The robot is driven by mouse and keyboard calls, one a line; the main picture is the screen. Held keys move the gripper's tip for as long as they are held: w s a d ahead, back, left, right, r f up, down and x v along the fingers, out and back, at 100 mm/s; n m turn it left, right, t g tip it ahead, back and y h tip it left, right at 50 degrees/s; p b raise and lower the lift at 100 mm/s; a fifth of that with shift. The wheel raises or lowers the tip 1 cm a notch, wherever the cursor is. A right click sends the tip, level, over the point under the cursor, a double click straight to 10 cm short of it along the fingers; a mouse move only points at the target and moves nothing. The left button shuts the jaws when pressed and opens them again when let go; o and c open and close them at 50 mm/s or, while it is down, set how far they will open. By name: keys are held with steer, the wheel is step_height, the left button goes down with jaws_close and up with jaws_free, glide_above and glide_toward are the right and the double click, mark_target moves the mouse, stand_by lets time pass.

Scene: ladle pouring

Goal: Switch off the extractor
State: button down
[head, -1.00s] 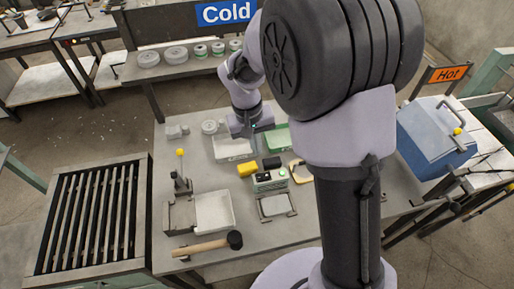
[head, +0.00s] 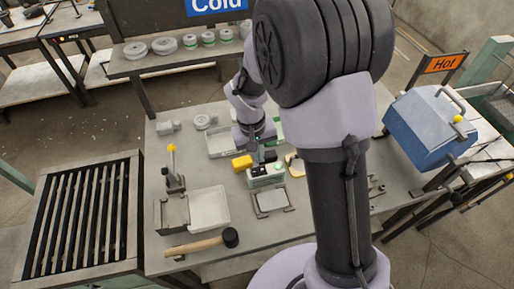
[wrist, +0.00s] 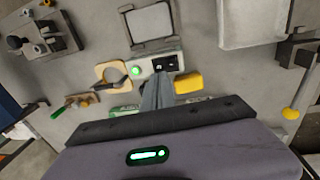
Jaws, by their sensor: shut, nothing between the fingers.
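A small switch box (head: 265,181) stands on the grey table (head: 330,235). In the wrist view the switch box (wrist: 150,66) has a lit green lamp (wrist: 136,71) and a black rocker switch (wrist: 165,63). I cannot read any label that names the extractor. My gripper (wrist: 158,77) is shut and empty, its fingertips just beside the rocker; I cannot tell whether they touch it. In the head view my gripper (head: 262,155) is above the back of the box and partly covers its top.
A yellow block (head: 242,162) lies close beside the box; it shows in the wrist view (wrist: 188,83) too. A framed plate (head: 271,200), a tray (head: 208,208) and a mallet (head: 229,238) lie nearby. A slatted bench (head: 83,215) is left, a blue box (head: 425,125) right.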

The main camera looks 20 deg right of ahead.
mark_target(261, 171)
steer(key=f, duration=0.1)
steer(key=f+b, duration=0.1)
steer(key=f, duration=0.3)
steer(key=shift+d+f, duration=0.2)
steer(key=shift+d, duration=0.15)
steer(key=shift+f, duration=0.1)
steer(key=shift+d+f+b, duration=0.1)
steer(key=shift+f+b, duration=0.1)
steer(key=shift+b, duration=0.25)
steer(key=shift+s+r, duration=0.1)
steer(key=shift+a, duration=0.9)
steer(key=shift+d+r, duration=0.1)
steer(key=shift+r, duration=0.15)
step_height(261, 171, up, 14)
steer(key=a+p, duration=0.1)
steer(key=p, duration=0.4)
steer(key=shift+a+f+p, duration=0.2)
steer(key=shift+a+p, duration=0.1)
steer(key=shift+a, duration=0.05)
